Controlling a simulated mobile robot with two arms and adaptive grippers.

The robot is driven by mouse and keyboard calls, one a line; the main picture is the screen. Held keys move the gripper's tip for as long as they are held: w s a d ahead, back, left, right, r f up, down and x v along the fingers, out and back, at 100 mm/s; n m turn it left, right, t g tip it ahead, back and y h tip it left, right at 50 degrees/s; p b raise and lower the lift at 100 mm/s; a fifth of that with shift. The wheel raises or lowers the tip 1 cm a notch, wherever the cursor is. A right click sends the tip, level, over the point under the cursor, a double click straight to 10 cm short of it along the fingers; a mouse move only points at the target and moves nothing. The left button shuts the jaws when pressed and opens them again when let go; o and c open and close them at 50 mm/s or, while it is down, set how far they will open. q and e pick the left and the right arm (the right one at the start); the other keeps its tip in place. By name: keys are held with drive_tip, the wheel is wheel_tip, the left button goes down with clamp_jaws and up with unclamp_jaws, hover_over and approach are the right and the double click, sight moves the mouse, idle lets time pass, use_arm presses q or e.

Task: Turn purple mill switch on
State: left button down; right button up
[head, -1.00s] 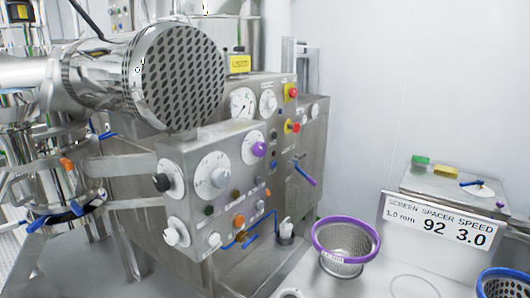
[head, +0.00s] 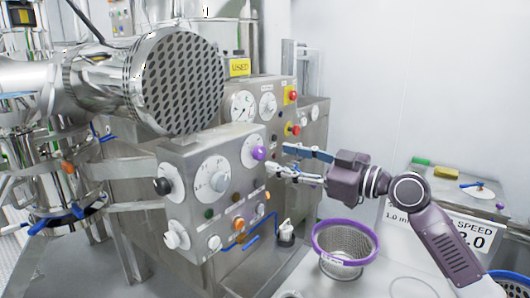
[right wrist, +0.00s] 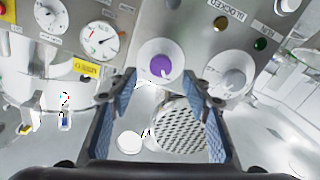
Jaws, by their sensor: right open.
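The purple mill switch (head: 258,153) is a round purple knob on a white dial at the upper right of the steel control panel's front face. In the right wrist view the purple knob (right wrist: 160,66) is ahead of the fingers, a little above the gap between them. My right gripper (head: 280,161) is open and empty, just to the right of the knob, its blue-padded fingers pointing at the panel. In the right wrist view its fingers (right wrist: 160,90) stand wide apart. I see no contact with the knob. My left gripper is not in view.
White dials with a black knob (head: 162,185) and a grey knob (head: 218,180) are left of the purple one. A red button (head: 293,96) is on the panel behind. A purple-rimmed sieve (head: 345,256) stands below my right arm. A large perforated cylinder (head: 182,80) overhangs the panel.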

sight(262, 154)
drive_tip(key=p+x, duration=0.1)
drive_tip(key=x, duration=0.5)
drive_tip(key=shift+p, duration=0.4)
drive_tip(key=shift+c, duration=0.7)
drive_tip(key=c, duration=1)
